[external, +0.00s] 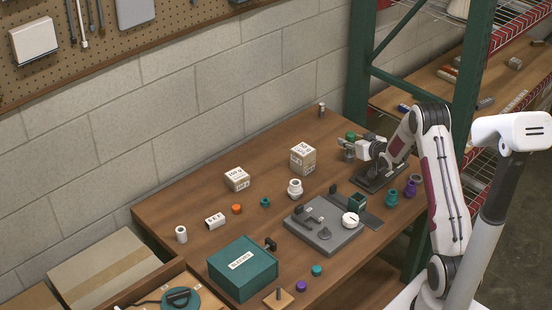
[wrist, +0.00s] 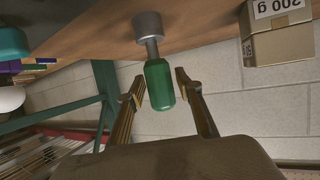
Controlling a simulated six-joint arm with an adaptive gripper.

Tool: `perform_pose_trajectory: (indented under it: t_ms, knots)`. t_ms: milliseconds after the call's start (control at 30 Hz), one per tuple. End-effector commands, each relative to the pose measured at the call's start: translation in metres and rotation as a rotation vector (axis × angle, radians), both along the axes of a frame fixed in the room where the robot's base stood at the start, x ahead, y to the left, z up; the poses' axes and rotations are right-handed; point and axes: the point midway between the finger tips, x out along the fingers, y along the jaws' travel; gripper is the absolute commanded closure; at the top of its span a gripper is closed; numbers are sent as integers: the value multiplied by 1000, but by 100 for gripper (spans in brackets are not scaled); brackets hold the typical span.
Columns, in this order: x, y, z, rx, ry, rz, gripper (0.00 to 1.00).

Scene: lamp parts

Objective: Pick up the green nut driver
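The green nut driver (wrist: 160,86) has a green handle, a thin shank and a grey socket end. The wrist view is upside down; there the driver stands upright, socket end against the wooden table. My gripper (wrist: 161,83) is open, with one finger on each side of the handle and a visible gap on the right. Whether the handle is fully between the fingertips in depth, I cannot tell. In the external view my gripper (external: 344,150) is low over the table's back right. A green spot (external: 350,135) just behind it appears to be the driver's handle.
A white-labelled cardboard box (external: 303,158) stands left of my gripper; one also shows in the wrist view (wrist: 277,30). A small grey cylinder (external: 321,111) stands at the back corner. A grey fixture plate (external: 322,238) and a teal box (external: 243,270) are nearer the front.

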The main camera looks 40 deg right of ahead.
Motion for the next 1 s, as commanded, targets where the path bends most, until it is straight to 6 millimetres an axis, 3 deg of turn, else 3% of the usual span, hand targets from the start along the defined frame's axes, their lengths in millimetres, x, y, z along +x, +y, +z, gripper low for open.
perform_pose_trajectory:
  t_ms: [33, 100, 567, 1000]
  knots:
    - [0, 0, 0, 0, 0, 0, 82]
    - [0, 0, 0, 0, 0, 0, 100]
    - [0, 0, 4, 0, -1, 0, 100]
    - [1, 0, 49, -2, -3, 0, 100]
